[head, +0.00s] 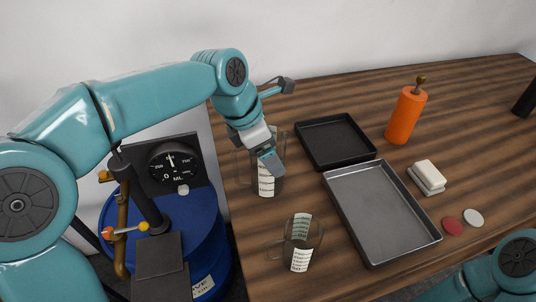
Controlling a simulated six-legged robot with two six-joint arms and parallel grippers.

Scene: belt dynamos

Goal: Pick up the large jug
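The large jug (267,183) is clear with a white printed scale, and stands upright near the table's left edge. My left gripper (268,160) is at its upper part, overlapping it in the head view and covering part of its body. I cannot tell whether the fingers touch the jug or how far apart they are.
A black tray (336,165) and a grey metal tray (430,236) lie right of the jugs. A blue drum (205,240) with a dial (172,164) stands left of the table.

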